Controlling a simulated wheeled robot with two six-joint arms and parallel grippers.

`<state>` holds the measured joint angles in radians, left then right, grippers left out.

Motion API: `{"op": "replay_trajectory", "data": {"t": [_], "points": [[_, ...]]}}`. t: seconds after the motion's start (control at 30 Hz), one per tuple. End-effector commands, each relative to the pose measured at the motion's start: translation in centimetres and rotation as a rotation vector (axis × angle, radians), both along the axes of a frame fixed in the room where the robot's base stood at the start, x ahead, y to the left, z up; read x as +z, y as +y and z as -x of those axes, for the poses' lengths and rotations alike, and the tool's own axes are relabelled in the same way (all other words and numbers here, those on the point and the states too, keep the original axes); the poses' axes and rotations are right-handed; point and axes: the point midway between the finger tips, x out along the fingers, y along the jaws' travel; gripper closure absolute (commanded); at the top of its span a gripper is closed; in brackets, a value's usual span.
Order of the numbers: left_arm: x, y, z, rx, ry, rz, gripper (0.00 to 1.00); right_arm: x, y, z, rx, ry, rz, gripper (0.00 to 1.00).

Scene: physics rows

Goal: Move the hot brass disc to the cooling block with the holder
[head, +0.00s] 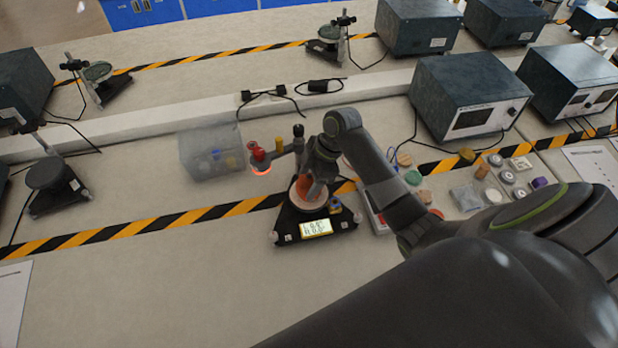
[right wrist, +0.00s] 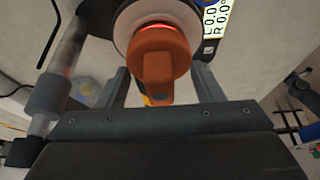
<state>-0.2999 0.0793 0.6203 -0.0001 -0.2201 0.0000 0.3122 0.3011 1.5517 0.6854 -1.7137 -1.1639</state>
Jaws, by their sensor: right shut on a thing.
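My right gripper (head: 312,188) reaches down over a black-based device with a round pale plate. In the right wrist view its two fingers (right wrist: 158,88) flank an orange holder (right wrist: 157,75), and it is shut on that holder. The orange also shows in the head view (head: 302,184), partly hidden by the gripper. A narrow red-hot glow (right wrist: 158,27) shows at the holder's far end, over the pale round plate (right wrist: 128,25); whether this is the brass disc I cannot tell. I cannot pick out the cooling block for sure. My left gripper is not in view.
A red-topped part with a glowing underside (head: 261,170) hangs left of the gripper. A translucent box (head: 208,165) stands left of it. The lit display (head: 315,228) is in front. Small discs and parts crowd the right, near a grey instrument (head: 468,95). The front left bench is clear.

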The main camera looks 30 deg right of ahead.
Motion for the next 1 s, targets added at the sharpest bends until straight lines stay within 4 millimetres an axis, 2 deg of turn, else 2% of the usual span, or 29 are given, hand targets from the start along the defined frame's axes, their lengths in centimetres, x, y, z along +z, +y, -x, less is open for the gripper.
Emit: {"op": "replay_trajectory", "data": {"t": [1.0], "points": [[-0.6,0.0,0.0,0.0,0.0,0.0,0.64,-1.3,0.0,0.0,0.0,0.0,0.0,0.62]]}}
